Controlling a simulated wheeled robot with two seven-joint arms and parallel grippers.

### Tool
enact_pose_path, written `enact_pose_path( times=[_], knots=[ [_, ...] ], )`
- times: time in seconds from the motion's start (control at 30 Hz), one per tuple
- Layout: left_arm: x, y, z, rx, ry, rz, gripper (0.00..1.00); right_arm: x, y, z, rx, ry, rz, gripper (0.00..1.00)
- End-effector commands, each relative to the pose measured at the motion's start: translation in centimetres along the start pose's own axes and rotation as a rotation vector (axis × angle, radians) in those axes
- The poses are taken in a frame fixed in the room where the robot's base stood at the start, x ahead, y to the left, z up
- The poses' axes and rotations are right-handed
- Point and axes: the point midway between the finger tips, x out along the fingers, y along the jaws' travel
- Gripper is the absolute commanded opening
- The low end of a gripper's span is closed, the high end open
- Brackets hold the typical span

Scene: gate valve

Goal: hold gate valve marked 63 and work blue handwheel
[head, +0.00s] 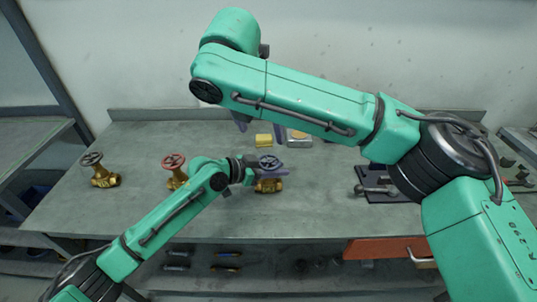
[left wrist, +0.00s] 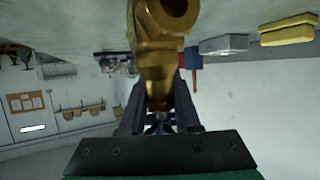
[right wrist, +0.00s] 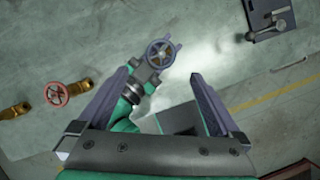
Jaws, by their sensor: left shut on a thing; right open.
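A brass gate valve (head: 269,186) with a blue handwheel (head: 269,162) stands near the middle of the workbench; no number on it is legible. My left gripper (head: 256,173) is shut on its brass body, which fills the top of the left wrist view (left wrist: 160,45). My right gripper is mostly hidden behind its own arm in the head view. In the right wrist view, my right gripper (right wrist: 157,82) is open and empty, with the blue handwheel (right wrist: 161,53) seen beyond and between its fingers, apart from them.
A red-handwheel valve (head: 173,161) and a dark-handwheel valve (head: 91,158) stand to the left. A dark fixture (head: 380,196) sits at right. The bench front (head: 210,222) is clear.

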Motion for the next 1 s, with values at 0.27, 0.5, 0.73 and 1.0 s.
enact_pose_path(
  times=[0.27, 0.5, 0.73, 1.0],
  knots=[
    [0.0, 0.0, -0.2, 0.002, 0.004, -0.001, 0.0, 4.6, -0.4, -0.3, -0.007, 0.003, -0.015, 1.0],
    [0.0, 0.0, -0.2, 0.002, 0.004, -0.001, 0.0, 10.2, -0.4, -0.2, -0.007, 0.002, -0.012, 1.0],
    [0.0, 0.0, -0.2, 0.001, 0.004, -0.001, 0.0, 12.0, -0.3, -0.2, -0.007, 0.001, -0.008, 1.0],
    [0.0, 0.0, -0.2, 0.001, 0.004, -0.001, 0.0, 11.9, -0.3, -0.2, -0.007, 0.0, -0.008, 0.58]
  ],
)
